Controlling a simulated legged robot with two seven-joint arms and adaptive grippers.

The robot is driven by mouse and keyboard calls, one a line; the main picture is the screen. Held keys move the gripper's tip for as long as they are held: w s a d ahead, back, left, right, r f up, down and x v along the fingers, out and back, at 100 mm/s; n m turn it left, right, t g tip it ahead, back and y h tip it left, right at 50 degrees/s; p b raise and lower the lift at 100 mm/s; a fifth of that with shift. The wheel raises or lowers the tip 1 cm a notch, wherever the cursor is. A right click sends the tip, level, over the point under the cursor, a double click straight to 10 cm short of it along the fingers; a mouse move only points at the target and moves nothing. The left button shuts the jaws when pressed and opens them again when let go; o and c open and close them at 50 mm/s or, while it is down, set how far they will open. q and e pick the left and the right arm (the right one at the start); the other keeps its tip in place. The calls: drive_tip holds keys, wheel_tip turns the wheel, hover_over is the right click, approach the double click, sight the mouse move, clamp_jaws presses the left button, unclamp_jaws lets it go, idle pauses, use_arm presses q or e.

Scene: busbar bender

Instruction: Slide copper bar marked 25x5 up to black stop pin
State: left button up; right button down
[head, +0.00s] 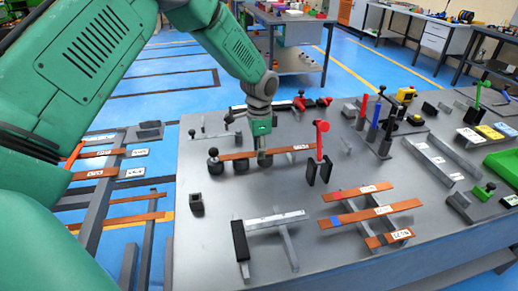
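A copper bar (238,156) with a white label (300,147) lies at the back left of the grey bench, pointing left to right. The label is too small to read, so I cannot confirm 25x5. My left gripper (264,154) comes down onto the middle of this bar and hides a short piece of it. I cannot tell whether its fingers are closed on it. Black round posts stand at the bar's left end (213,165) and beside it (241,164). I cannot tell which is the stop pin, or whether the bar touches one. My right gripper is not in view.
A red-topped upright (322,140) with black jaws stands at the bar's right end. Several labelled copper bars (370,214) rest on supports in front. A grey rail stand (276,219) is front left, and a green bin (504,162) is far right.

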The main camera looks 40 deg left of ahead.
use_arm(q)
drive_tip(key=o, duration=0.3)
drive_tip(key=shift+d, duration=0.1)
wheel_tip(320, 180, up, 12)
drive_tip(key=shift+f, duration=0.15)
drive_tip(key=shift+w, duration=0.1)
idle(0.6)
